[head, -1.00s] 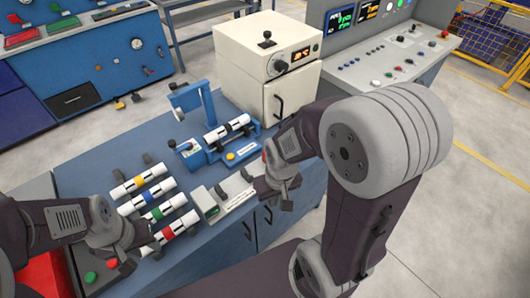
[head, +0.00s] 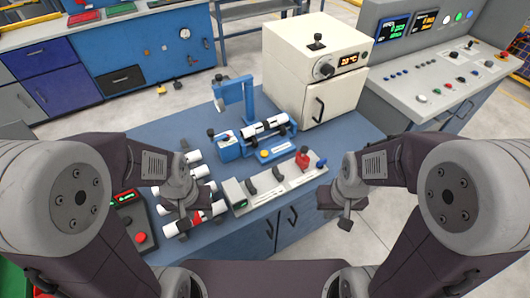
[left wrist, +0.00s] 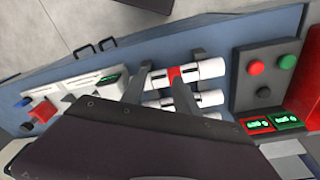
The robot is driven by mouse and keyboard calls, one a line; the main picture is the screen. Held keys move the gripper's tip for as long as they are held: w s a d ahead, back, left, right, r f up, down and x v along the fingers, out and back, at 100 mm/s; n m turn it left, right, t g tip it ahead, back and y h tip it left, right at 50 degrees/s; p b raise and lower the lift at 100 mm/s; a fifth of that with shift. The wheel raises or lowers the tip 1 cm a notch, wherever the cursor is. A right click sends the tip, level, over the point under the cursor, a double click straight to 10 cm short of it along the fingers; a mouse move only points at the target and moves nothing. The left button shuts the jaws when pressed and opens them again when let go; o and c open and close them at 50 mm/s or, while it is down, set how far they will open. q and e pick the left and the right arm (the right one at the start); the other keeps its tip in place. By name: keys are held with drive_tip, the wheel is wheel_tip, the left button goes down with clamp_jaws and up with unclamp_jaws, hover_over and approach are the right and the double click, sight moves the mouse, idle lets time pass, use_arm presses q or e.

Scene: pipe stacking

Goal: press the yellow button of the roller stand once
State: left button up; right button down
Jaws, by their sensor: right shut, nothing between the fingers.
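The blue roller stand (head: 228,150) is on the blue table, with a white, dark-banded pipe (head: 265,127) lying across its rollers. Its yellow button (head: 264,153) is on the front of the base and is uncovered. My right gripper (head: 341,211) is shut and empty, to the right of the stand and beyond the table's right edge, apart from the button. My left gripper (head: 180,222) is over the front left of the table, by the white pipes. In the left wrist view its two fingers (left wrist: 162,86) are apart, above a red-banded pipe (left wrist: 211,69).
Several white pipes (head: 200,172) lie at the left, partly hidden by my left arm. A pale fixture (head: 285,178) with dark supports and a red clamp (head: 302,156) stands before the stand. A cream oven (head: 315,75) is behind. A red-button box (head: 140,235) is front left.

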use_arm(q)
clamp_jaws()
idle(1.8)
